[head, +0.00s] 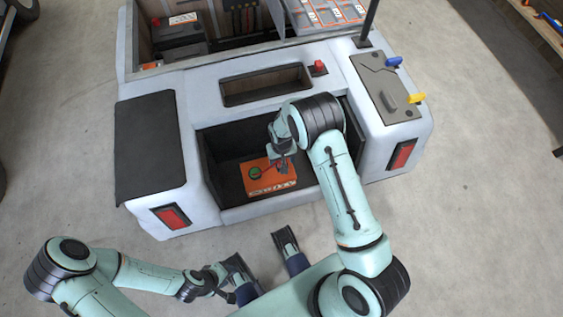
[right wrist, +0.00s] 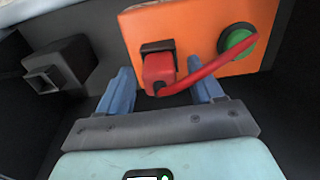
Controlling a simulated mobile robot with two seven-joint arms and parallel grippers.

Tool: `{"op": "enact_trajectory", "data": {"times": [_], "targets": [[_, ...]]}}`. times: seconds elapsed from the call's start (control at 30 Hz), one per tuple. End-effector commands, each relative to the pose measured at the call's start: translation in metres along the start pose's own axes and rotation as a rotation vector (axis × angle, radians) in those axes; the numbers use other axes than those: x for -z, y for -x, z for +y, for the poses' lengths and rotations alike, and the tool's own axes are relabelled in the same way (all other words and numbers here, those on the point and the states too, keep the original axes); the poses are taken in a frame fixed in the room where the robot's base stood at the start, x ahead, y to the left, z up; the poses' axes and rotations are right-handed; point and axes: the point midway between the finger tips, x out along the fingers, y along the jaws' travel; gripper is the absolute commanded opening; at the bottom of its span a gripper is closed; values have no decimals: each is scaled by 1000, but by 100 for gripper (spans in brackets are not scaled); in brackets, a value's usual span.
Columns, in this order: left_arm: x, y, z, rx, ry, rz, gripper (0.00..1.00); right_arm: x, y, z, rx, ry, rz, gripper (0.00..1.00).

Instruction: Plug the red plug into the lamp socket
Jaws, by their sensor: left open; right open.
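The red plug (right wrist: 158,72) sits in a black holder on the front of an orange box (right wrist: 200,30). A red cable (right wrist: 215,68) runs from it to a round green fitting (right wrist: 238,41). The orange box (head: 275,184) lies in the cart's open bay in the head view. My right gripper (right wrist: 165,80) is open, with its blue fingers on either side of the plug; I cannot tell whether they touch it. A dark block with a square opening (right wrist: 58,68), possibly the lamp socket, is at the left. My left gripper (head: 262,256) is open and empty in front of the cart.
The bay's dark walls (head: 216,150) enclose my right gripper closely. The cart (head: 150,78) has red lamps (head: 172,216) at its corners and blue (head: 394,62) and yellow (head: 416,98) handles at the right. The floor (head: 60,170) at the left is clear.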

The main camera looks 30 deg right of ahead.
Motion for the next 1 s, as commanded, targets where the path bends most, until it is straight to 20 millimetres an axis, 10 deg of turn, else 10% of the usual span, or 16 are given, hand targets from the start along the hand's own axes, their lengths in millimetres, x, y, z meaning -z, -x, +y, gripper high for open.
{"op": "enact_trajectory", "data": {"times": [0.23, 0.43, 1.0], "targets": [[0, 0, 0, -1, -1, 2, 43, 0, -5, 0, 1, 0, 1, 66], [0, 0, 0, 0, -1, 1, 43, 0, -5, 0, 0, -1, 1, 10], [-2, 4, 1, 1, 0, -5, 43, 1, 23, 0, 1, -1, 4, 10]]}}
